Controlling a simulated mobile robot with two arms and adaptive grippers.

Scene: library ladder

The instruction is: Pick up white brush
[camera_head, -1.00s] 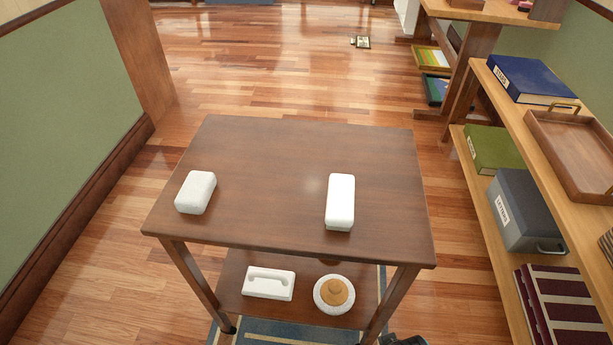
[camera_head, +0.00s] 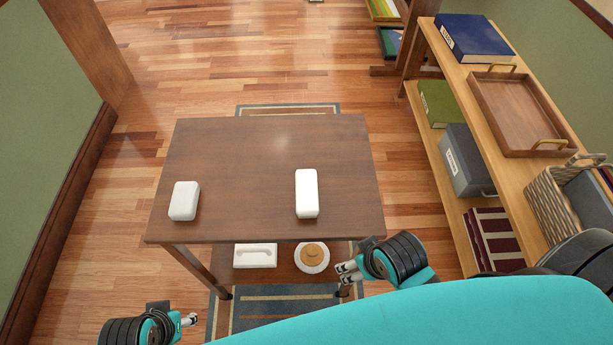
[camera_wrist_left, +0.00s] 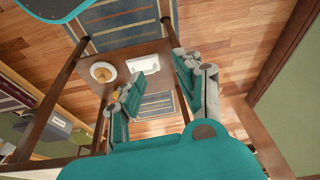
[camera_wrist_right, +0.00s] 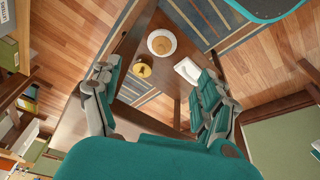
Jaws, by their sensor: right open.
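A white block with a handle-shaped recess (camera_head: 255,256), which looks like the white brush, lies on the cart's lower shelf (camera_head: 232,271). It also shows in the left wrist view (camera_wrist_left: 145,63) and the right wrist view (camera_wrist_right: 187,70). Two plain white blocks rest on the cart top, one at left (camera_head: 184,201) and one right of centre (camera_head: 307,193). My left gripper (camera_head: 188,320) is open and empty, low in front of the cart's left side. My right gripper (camera_head: 346,273) is open and empty near the cart's front right leg.
A round white item with a tan centre (camera_head: 312,257) sits beside the handled block. A yellowish round item (camera_wrist_right: 140,69) shows on the same shelf in the right wrist view. Cart legs frame the shelf. A wooden shelf unit (camera_head: 420,92) stands right; a green wall is left.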

